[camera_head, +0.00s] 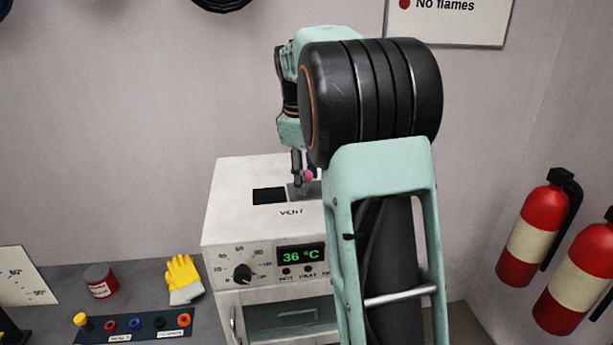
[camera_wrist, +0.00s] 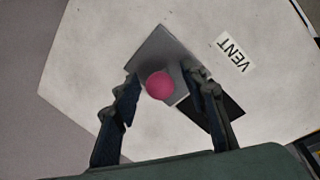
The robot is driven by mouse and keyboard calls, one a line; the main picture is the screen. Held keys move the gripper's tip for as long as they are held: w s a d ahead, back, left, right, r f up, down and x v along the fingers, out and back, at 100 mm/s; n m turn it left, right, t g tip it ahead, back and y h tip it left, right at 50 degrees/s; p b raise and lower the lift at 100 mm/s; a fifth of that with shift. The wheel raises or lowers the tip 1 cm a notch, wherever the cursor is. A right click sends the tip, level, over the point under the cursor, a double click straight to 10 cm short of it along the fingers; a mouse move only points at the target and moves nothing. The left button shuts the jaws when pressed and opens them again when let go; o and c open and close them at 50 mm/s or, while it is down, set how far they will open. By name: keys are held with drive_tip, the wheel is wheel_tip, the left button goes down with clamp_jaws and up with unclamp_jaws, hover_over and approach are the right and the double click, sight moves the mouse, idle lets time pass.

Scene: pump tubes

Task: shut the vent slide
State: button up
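The vent slide (camera_wrist: 150,52) is a flat grey plate on top of the white oven-like box, and it carries a round pink knob (camera_wrist: 158,86). Beside it is the dark vent opening (camera_wrist: 228,118), which stands uncovered for a good part; in the head view the opening (camera_head: 268,196) lies left of the slide (camera_head: 294,190). My gripper (camera_wrist: 163,76) is open, with one finger on each side of the knob and a visible gap on both sides. In the head view the knob (camera_head: 309,176) shows by the fingers, and my arm hides the box's right part.
The white box (camera_head: 235,185) has a dial (camera_head: 242,273) and a 36 °C display (camera_head: 302,254) on its front. Yellow gloves (camera_head: 182,276), a red can (camera_head: 99,280) and a socket panel (camera_head: 145,326) are on the bench at left. Fire extinguishers (camera_head: 534,230) hang at right.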

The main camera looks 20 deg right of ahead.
clamp_jaws()
idle(0.3)
drive_tip(key=shift+a, duration=0.1)
